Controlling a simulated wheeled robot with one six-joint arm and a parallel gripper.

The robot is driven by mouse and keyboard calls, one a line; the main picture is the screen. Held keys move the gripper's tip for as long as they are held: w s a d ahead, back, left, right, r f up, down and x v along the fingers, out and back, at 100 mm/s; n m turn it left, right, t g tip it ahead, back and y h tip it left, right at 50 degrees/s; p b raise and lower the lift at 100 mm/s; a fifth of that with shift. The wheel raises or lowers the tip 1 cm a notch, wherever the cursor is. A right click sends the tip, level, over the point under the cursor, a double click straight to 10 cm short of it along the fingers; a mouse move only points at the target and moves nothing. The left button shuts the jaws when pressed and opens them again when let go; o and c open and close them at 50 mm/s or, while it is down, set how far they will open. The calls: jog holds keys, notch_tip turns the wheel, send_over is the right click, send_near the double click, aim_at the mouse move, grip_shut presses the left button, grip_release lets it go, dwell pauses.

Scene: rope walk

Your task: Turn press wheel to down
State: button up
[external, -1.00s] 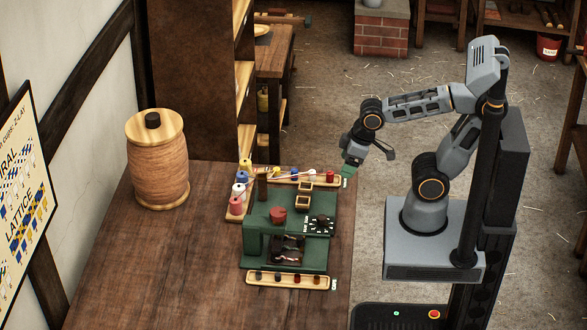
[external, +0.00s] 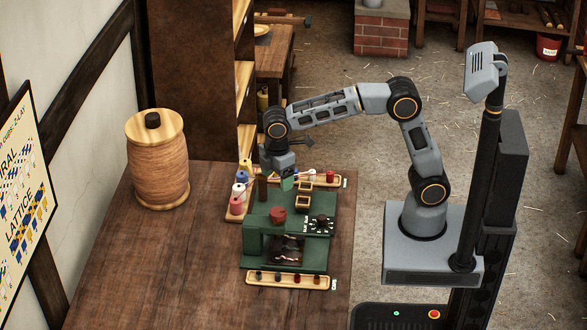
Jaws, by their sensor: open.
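The green press (external: 258,238) stands on the wooden table. A dark red round knob (external: 278,214) sits on top of its left part. A black wheel-like dial (external: 321,223) with white marks around it is on the right of its top; which of the two is the press wheel I cannot tell, and the dial's setting is too small to read. My gripper (external: 289,180) is open, above the back of the press, behind the red knob and apart from it. Its fingers partly hide the rear tray.
A tray of coloured spools (external: 236,206) is left of the press. A small wooden box (external: 303,200) sits behind the dial. A tray with dark pegs (external: 287,280) lies in front. A large wooden barrel-like spool (external: 158,165) stands at left. The front-left table is clear.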

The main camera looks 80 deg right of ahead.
aim_at(278, 212)
notch_tip(278, 212, down, 13)
jog(key=shift+r+p, duration=0.15)
jog(key=shift+p, duration=0.25)
jog(key=shift+c, duration=0.4)
jog(key=c, duration=0.8)
jog(key=shift+c, duration=0.2)
